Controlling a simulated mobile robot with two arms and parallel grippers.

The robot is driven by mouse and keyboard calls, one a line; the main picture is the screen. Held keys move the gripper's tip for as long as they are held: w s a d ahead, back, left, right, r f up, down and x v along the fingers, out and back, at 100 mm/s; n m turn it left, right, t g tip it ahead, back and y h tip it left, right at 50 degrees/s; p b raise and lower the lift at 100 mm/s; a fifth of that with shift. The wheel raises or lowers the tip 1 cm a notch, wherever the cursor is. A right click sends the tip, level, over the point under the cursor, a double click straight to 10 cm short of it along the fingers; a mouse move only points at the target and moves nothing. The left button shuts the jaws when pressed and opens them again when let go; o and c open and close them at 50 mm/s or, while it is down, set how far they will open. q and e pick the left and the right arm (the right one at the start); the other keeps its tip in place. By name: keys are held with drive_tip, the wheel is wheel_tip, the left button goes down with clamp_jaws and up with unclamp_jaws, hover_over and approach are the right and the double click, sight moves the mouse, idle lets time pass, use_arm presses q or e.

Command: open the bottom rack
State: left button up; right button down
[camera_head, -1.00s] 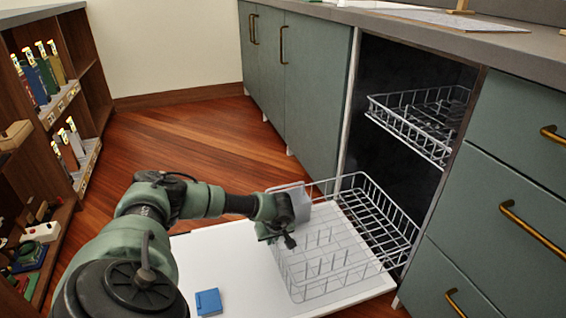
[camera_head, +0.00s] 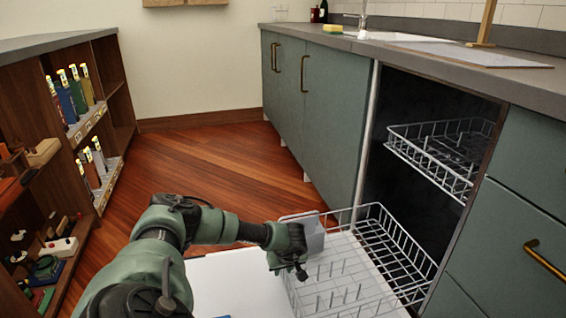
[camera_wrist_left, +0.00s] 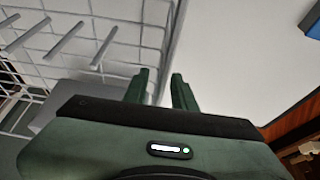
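The bottom rack (camera_head: 395,262) is a white wire basket, pulled out of the dishwasher over its lowered white door (camera_head: 235,278). A grey bin (camera_head: 312,232) sits in the rack's left corner. My left gripper (camera_head: 290,272) is at the rack's left outer side; in the left wrist view, its two fingers (camera_wrist_left: 160,80) are apart. The rack's rim rail (camera_wrist_left: 172,40) runs between or just beyond the fingers; I cannot tell whether they touch it. My right gripper is not in view.
The upper rack (camera_head: 440,150) sits inside the dark dishwasher cavity. Green cabinets (camera_head: 335,110) stand on both sides. A bookshelf (camera_head: 75,140) lines the left, with open wooden floor (camera_head: 210,160) between. A blue object (camera_wrist_left: 312,22) lies on the door.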

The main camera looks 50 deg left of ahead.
use_arm(q)
drive_tip(key=p+v, duration=0.5)
drive_tip(key=v, duration=0.5)
drive_tip(key=shift+d+r, duration=0.15)
drive_tip(key=shift+r, duration=0.15)
drive_tip(key=shift+s+d+r, duration=0.15)
drive_tip(key=shift+d+r, duration=0.1)
drive_tip(key=shift+r, duration=0.25)
drive_tip(key=shift+d, duration=0.1)
